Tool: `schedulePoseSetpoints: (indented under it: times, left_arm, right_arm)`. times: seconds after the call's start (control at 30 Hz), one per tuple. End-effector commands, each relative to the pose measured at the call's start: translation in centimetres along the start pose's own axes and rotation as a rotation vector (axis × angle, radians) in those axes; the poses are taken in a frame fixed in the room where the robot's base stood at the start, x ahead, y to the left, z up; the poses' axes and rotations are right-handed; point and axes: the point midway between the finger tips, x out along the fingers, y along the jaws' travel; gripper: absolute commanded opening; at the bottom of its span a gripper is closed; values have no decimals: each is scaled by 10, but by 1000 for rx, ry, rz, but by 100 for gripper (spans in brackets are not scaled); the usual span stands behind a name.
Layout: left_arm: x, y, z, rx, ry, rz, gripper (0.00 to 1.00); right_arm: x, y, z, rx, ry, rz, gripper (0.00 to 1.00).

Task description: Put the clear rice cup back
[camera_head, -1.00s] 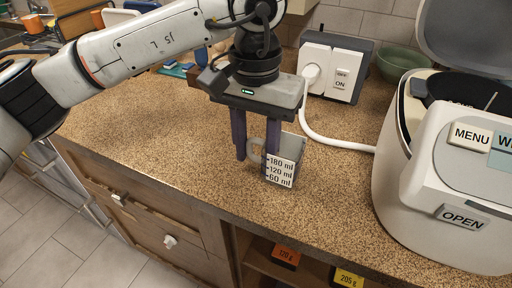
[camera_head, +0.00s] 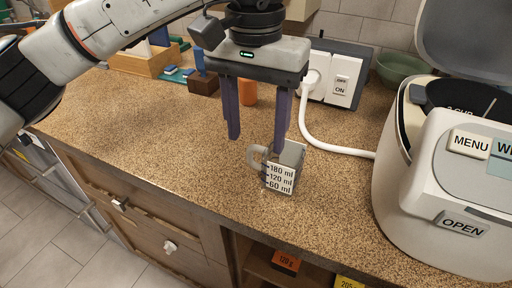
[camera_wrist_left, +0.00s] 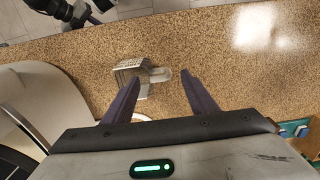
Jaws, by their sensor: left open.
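The clear rice cup (camera_head: 282,172) stands upright on the speckled counter, its handle to the left and its front marked 180, 120 and 60 ml. My left gripper (camera_head: 254,144) is open and empty, its purple fingers pointing down, above and slightly left of the cup. In the left wrist view the cup (camera_wrist_left: 132,76) shows beyond the fingertips, with its handle towards the gap between them. The fingers look apart from the cup. My right gripper is not identifiable in the head view; a dark arm part shows at the top left of the wrist view.
A white rice cooker (camera_head: 446,185) with its lid open stands to the right. A white cable (camera_head: 325,143) runs to it from the wall socket box (camera_head: 332,78). A green bowl (camera_head: 399,66) is behind. The front counter at left is clear, above drawers and an open shelf.

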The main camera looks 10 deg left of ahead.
Motion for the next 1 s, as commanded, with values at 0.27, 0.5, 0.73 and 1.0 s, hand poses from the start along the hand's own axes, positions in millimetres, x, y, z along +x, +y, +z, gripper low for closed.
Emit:
schedulePoseSetpoints:
  times: [0.27, 0.5, 0.73, 1.0]
  left_arm:
    - [-50, 0, 0, -1, 0, 0, 53]
    - [-60, 0, 0, 0, -1, 0, 53]
    - [-60, 0, 0, 0, -1, 0, 53]
    - [-59, 0, 0, 0, -1, 0, 53]
  right_arm:
    - [-2, 0, -1, 2, -1, 0, 31]
    - [-2, 1, 0, 3, -2, 1, 31]
    - [-2, 1, 0, 2, -3, 2, 31]
    - [-2, 2, 0, 2, -3, 3, 31]
